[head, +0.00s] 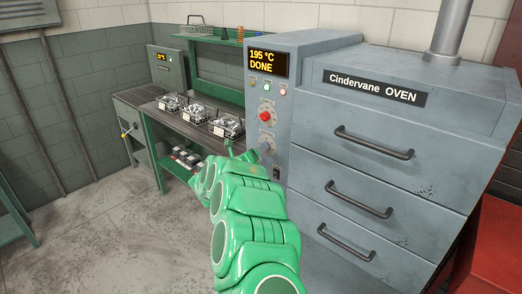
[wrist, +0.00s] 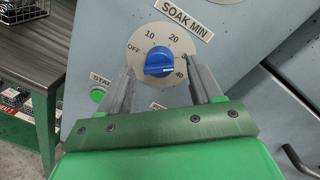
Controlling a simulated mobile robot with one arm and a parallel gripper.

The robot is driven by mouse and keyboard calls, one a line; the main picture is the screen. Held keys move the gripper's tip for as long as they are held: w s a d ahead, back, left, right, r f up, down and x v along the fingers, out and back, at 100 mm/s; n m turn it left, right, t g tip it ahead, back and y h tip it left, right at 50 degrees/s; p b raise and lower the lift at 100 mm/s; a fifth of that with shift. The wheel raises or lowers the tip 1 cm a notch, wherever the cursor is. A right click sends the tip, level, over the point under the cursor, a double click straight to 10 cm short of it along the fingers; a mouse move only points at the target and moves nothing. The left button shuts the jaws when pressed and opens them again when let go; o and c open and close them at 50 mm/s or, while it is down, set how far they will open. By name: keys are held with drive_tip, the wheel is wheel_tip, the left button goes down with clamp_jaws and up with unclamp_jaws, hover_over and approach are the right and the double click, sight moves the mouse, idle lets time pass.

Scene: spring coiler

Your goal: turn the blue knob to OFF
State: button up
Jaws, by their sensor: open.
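The blue knob (wrist: 159,62) sits on a pale round dial (wrist: 180,40) marked OFF, 10, 20 and 40, under a SOAK MIN label (wrist: 184,17). A small white mark shows at the knob's right end, towards the 30 to 40 side; OFF is on the left. My gripper (wrist: 160,72) is open, its two grey fingers on either side of the knob's lower part. I cannot tell whether they touch it. In the head view, the knob (head: 265,146) is small and low on the oven's control panel, beside the end of my green arm.
The Cindervane oven (head: 400,150) has a display reading 195 °C DONE (head: 267,63). A red knob (head: 265,116) sits above the blue one. A green START button (wrist: 97,95) is left of my fingers. A workbench (head: 160,112) with wire baskets stands to the left.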

drive_tip(key=shift+x, duration=1.05)
drive_tip(key=shift+c, duration=0.3)
drive_tip(key=c, duration=1)
drive_tip(key=shift+o, duration=0.2)
